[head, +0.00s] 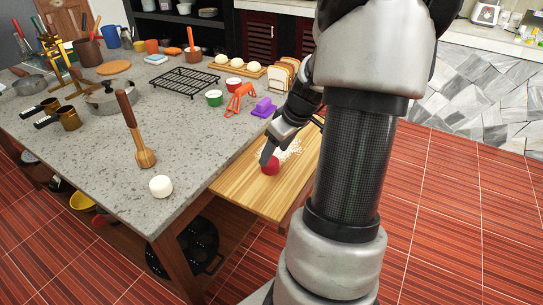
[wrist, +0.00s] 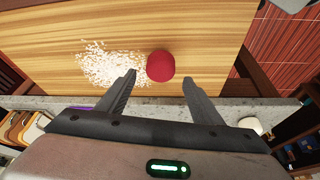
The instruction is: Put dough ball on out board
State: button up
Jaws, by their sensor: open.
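The pull-out wooden board (head: 240,190) juts from the counter's right side and fills much of the wrist view (wrist: 40,60). A white, dough-like ball (head: 161,186) sits on the counter near its front corner; a white round thing (wrist: 250,125) shows at the lower right in the wrist view. Several pale dough-like balls (head: 238,65) lie on a long wooden board at the back. My gripper (wrist: 160,82) is open and empty over the pull-out board. A small red rounded object (wrist: 160,65) on the board lies just beyond and between its fingertips; it also shows in the head view (head: 270,167).
White flakes (wrist: 105,65) are scattered on the board beside the red object. A wooden masher (head: 145,158) stands behind the white ball. A purple item (head: 264,107), an orange item (head: 240,97) and a black rack (head: 184,81) lie farther back. The counter's front middle is clear.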

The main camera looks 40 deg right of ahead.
jog(key=p+v, duration=0.1)
jog(key=v, duration=0.6)
